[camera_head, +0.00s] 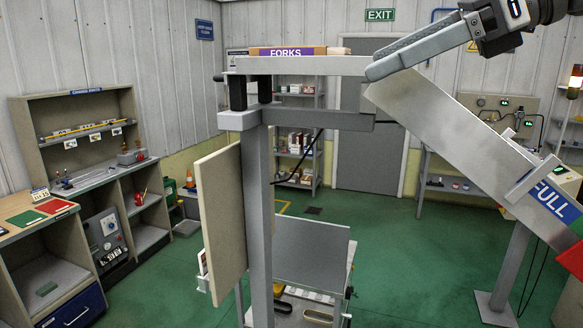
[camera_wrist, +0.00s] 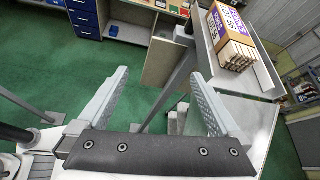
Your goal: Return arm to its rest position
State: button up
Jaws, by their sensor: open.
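My gripper (camera_head: 378,68) is at the upper right of the head view, its fingers pointing left and slightly down near the right end of a metal ledge (camera_head: 350,66). In the wrist view the two grey fingers of my gripper (camera_wrist: 158,82) are spread wide with nothing between them. A box labelled FORKS (camera_head: 286,51) lies on the ledge, left of the fingertips and apart from them. In the wrist view the box (camera_wrist: 229,22) is beyond the right finger, with light wooden pieces (camera_wrist: 236,54) at its near end.
A sloping metal chute (camera_head: 455,125) with a blue FULL sign (camera_head: 553,200) runs below my arm. A grey post (camera_head: 258,220) carries the ledge, with a tan panel (camera_head: 222,220) beside it. A workbench (camera_head: 95,160) stands at the left. Green floor (camera_head: 400,265) is open between.

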jog(key=s+f+n+h+b, duration=0.1)
jog(key=s+f+n+h, duration=0.2)
jog(key=f+n, duration=0.4)
jog(key=s+d+f+n+h+b, duration=0.1)
jog(key=f+n, duration=0.5)
jog(key=f, duration=1.4)
jog(key=s+d+f+n+h+b, duration=0.1)
jog(key=s+f+n+h, duration=0.4)
jog(key=f, duration=0.8)
jog(key=n+h+b, duration=0.1)
jog(key=n+h, duration=0.1)
jog(key=shift+s+d+f+n+b, duration=0.15)
jog(key=shift+s+d+n+b, duration=0.1)
jog(key=shift+n+b, duration=0.05)
